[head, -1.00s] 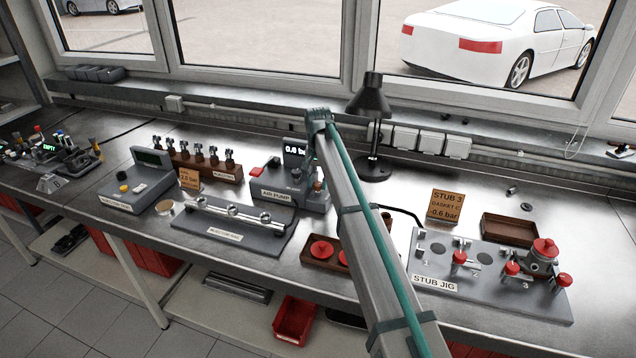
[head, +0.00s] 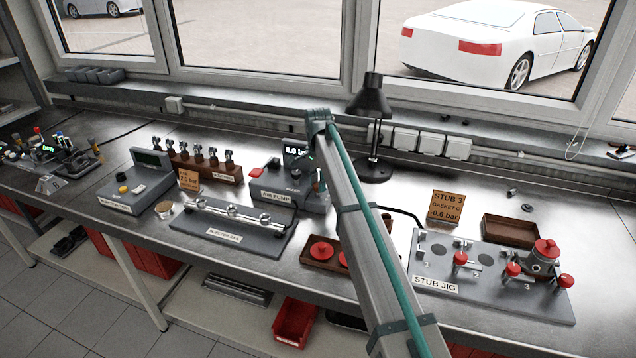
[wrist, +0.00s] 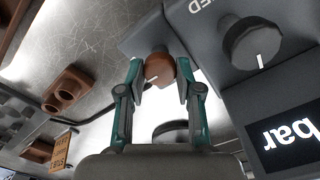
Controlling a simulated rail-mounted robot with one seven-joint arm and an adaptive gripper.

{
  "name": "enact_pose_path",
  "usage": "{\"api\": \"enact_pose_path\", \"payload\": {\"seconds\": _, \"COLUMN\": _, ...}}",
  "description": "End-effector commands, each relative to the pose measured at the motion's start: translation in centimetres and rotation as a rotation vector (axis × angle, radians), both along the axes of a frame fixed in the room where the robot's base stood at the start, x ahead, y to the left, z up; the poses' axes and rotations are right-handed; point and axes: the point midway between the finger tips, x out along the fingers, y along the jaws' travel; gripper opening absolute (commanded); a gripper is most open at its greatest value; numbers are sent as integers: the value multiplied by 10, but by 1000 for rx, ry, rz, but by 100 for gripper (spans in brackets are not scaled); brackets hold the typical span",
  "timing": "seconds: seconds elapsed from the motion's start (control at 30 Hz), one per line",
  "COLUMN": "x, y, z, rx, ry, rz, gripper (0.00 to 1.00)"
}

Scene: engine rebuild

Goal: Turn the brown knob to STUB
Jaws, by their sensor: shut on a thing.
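The knob belongs to the air pump (head: 275,197), which stands at the back middle of the bench in the head view. A black knob (wrist: 255,44) with a white line sits beside it, next to the pump's display (wrist: 288,132), which reads in bar. The knob's position labels cannot be read. In the head view my arm hides the gripper and part of the pump.
The injector rail plate (head: 225,238) lies left of the pump's front. A black lamp (head: 371,130) stands just right of the pump.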

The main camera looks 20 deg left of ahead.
Motion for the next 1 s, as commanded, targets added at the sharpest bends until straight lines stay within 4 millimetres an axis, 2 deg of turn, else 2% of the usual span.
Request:
{"api": "enact_pose_path", "payload": {"seconds": 0.37, "x": 1, "y": 0, "z": 1, "rx": 0, "ry": -4, "rz": -5, "gripper": 0}}
{"api": "enact_pose_path", "payload": {"seconds": 0.4, "x": 1, "y": 0, "z": 1, "rx": 0, "ry": -4, "rz": -5, "gripper": 39}}
{"api": "enact_pose_path", "payload": {"seconds": 0.53, "x": 1, "y": 0, "z": 1, "rx": 1, "ry": -3, "rz": -4, "gripper": 60}}
{"api": "enact_pose_path", "payload": {"seconds": 0.87, "x": 0, "y": 0, "z": 2, "rx": 0, "ry": -1, "rz": -3, "gripper": 60}}
{"api": "enact_pose_path", "payload": {"seconds": 1.0, "x": 1, "y": 0, "z": 12, "rx": 0, "ry": -1, "rz": -3, "gripper": 60}}
